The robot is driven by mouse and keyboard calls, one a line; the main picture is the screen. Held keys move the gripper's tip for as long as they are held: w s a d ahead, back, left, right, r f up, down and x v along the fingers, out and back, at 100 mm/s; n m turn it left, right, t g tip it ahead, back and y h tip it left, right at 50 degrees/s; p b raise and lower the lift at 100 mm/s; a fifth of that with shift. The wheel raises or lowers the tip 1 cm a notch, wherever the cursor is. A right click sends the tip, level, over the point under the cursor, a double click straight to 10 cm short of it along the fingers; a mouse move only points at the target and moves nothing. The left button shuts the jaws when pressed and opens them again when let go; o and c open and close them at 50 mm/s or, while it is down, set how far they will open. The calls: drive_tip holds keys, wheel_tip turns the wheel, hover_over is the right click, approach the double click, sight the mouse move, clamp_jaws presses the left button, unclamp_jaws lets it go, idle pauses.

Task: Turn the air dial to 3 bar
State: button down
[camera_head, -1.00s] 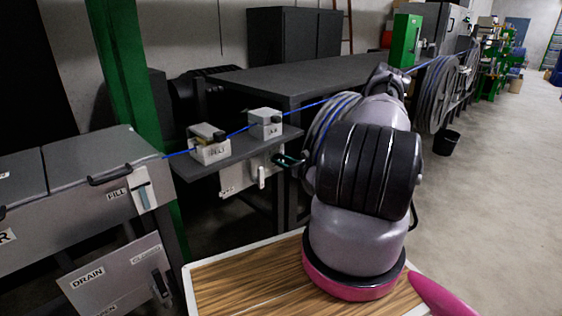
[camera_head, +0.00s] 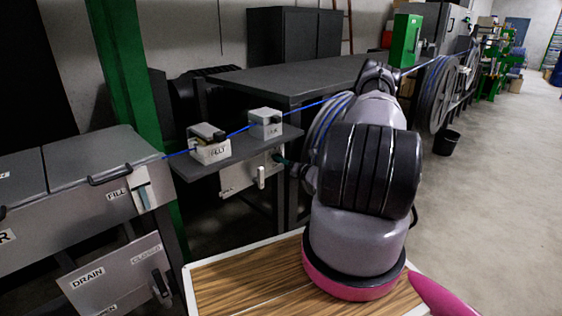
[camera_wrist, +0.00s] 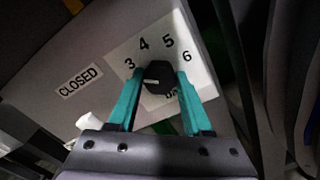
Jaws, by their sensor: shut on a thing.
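The air dial (camera_wrist: 158,77) is a black knob on a pale plate with the numbers 3, 4, 5 and 6 printed around it. A short white mark on the knob lies toward its left side, roughly on the side of the 3; its exact reading is hard to tell. My gripper (camera_wrist: 157,84) has its two teal fingers on either side of the knob and is shut on it. In the head view my gripper (camera_head: 281,158) is at the front panel under the small shelf, mostly hidden by my wrist, and the dial's face cannot be read there.
A CLOSED label (camera_wrist: 79,82) and a white lever (camera_wrist: 90,121) are left of the dial. Above the panel, a grey shelf (camera_head: 232,158) carries two small boxes with a blue cable (camera_head: 236,132) running through them. A grey cabinet (camera_head: 85,190) stands at the left.

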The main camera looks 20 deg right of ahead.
drive_tip(key=shift+m, duration=0.8)
drive_tip(key=shift+c, duration=1.6)
unclamp_jaws()
drive_tip(key=v, duration=1)
drive_tip(key=shift+s, duration=0.4)
drive_tip(key=shift+d, duration=0.2)
